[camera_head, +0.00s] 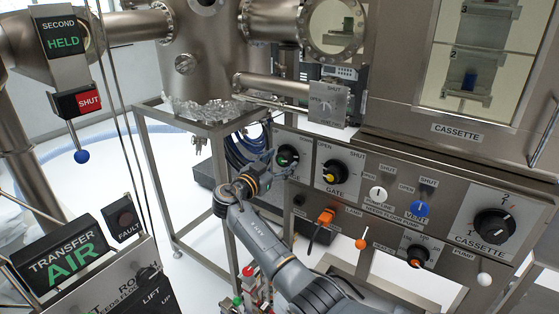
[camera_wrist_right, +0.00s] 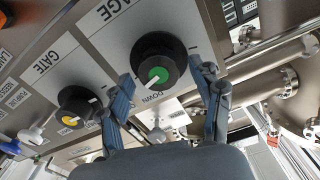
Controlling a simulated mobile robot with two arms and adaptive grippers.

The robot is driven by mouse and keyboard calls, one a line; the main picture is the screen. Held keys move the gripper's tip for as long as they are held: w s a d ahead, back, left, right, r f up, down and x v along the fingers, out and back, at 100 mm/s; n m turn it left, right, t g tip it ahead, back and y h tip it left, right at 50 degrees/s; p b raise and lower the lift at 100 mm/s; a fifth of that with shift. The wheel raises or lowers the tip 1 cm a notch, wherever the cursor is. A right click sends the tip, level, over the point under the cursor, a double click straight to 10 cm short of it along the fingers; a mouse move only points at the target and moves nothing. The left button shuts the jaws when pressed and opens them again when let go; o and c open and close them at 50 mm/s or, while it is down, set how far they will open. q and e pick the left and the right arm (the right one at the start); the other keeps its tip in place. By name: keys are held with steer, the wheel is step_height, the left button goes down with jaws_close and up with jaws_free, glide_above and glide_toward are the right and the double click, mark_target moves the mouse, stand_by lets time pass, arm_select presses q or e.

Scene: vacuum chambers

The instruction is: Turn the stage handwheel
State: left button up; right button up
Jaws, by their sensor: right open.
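The stage handwheel is a black round knob with a green centre (camera_head: 288,156) on the steel front panel. In the right wrist view the handwheel (camera_wrist_right: 160,68) is close ahead, under a label ending in "AGE", with "DOWN" printed beside it. My right gripper (camera_head: 275,163) is at the panel, just in front of the handwheel. In the wrist view its two blue-grey fingers (camera_wrist_right: 166,82) are spread apart, one on each side of the handwheel, with visible gaps and nothing gripped. My left gripper is not in view.
The gate knob (camera_head: 333,172), black with a yellow centre, is just right of the handwheel. An orange lever (camera_head: 323,219) and a blue vent knob (camera_head: 419,208) are on the same panel. A steel chamber (camera_head: 203,60) stands behind, on a frame.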

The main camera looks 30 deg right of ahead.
steer(key=c, duration=1.1)
steer(key=shift+c, duration=0.2)
